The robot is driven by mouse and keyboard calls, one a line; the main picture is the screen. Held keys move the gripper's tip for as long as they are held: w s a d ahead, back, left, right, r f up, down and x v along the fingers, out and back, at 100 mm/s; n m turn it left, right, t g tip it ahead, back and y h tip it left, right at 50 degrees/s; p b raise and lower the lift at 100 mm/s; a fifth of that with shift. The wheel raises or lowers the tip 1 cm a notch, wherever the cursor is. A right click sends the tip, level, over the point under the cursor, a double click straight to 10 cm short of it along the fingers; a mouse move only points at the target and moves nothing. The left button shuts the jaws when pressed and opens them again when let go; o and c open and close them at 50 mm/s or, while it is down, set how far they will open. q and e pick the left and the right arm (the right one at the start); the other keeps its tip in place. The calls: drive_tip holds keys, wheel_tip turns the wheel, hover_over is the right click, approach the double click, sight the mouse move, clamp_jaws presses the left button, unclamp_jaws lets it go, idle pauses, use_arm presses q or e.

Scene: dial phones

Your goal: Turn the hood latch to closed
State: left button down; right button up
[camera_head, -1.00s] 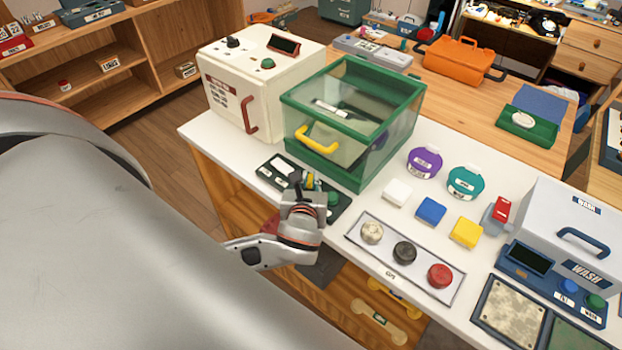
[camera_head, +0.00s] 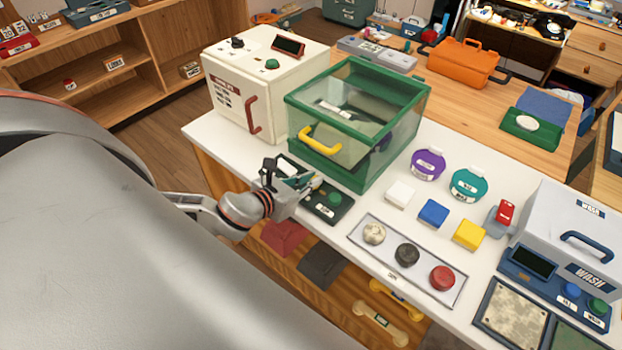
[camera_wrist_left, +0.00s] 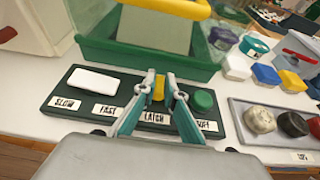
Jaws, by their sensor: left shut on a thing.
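The hood is a clear box with a green frame (camera_head: 300,103) and a yellow handle (camera_head: 322,140). A dark control panel (camera_head: 330,212) lies in front of it. In the left wrist view the panel (camera_wrist_left: 62,108) carries a white slider, a yellow latch (camera_wrist_left: 158,88) above the label LATCH, and a green button (camera_wrist_left: 204,100). My left gripper (camera_head: 312,182) is over the panel. In the wrist view its fingers (camera_wrist_left: 160,86) are on either side of the latch and shut on it. The fingers partly hide the latch. My right gripper is not in view.
A cream box (camera_head: 225,85) with a red handle stands left of the hood. A tray (camera_head: 375,258) with three round knobs lies right of the panel. Coloured blocks and two lidded jars stand behind that tray. A wash unit (camera_head: 570,230) is at the right.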

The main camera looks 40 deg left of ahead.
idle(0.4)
use_arm(q)
drive_tip(key=c, duration=2.1)
unclamp_jaws()
drive_tip(key=shift+w, duration=0.1)
drive_tip(key=v, duration=1.2)
